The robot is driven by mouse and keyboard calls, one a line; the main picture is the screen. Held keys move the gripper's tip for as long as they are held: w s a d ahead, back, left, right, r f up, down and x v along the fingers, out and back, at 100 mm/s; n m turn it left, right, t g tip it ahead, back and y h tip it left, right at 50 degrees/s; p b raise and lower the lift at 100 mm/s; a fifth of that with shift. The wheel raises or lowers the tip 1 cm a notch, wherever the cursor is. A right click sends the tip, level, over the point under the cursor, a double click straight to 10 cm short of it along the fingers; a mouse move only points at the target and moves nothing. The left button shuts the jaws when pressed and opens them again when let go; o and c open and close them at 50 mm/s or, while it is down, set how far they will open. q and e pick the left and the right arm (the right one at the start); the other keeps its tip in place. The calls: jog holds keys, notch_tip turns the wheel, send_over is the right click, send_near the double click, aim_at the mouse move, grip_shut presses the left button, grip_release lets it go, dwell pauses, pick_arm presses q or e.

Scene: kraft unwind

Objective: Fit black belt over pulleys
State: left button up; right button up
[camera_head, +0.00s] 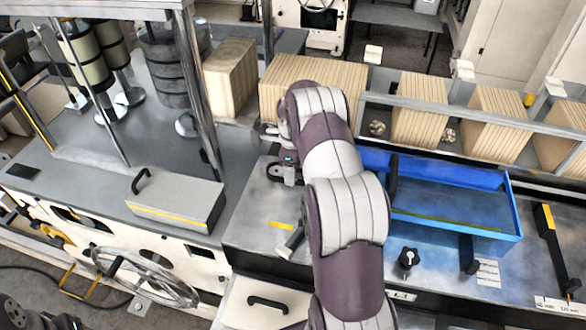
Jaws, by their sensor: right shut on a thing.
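My right arm reaches up the middle of the camera_head view. Its gripper (268,132) is over the grey machine top, in front of the kraft-coloured blocks. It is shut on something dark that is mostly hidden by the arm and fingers. A small black loop-like part (284,173), which looks like the black belt, shows just below the gripper, beside the arm. I cannot tell whether it lies around any pulley; the pulleys are not clearly visible. My left gripper is not in view.
A blue tray (516,205) stands right of my arm. A grey box with a handle (178,198) lies to the left. Upright metal posts (198,85) and dark rolls stand at the upper left.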

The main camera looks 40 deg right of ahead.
jog(key=o, duration=1.2)
jog(key=shift+c, duration=0.2)
jog(key=shift+r, duration=0.25)
notch_tip(320, 180, up, 3)
jog(key=shift+w+r+b, duration=0.1)
jog(key=shift+r+b, duration=0.1)
jog(key=shift+b, duration=0.55)
notch_tip(320, 180, up, 9)
jog(key=p, duration=0.5)
jog(key=shift+p, duration=0.3)
jog(key=shift+f, duration=0.15)
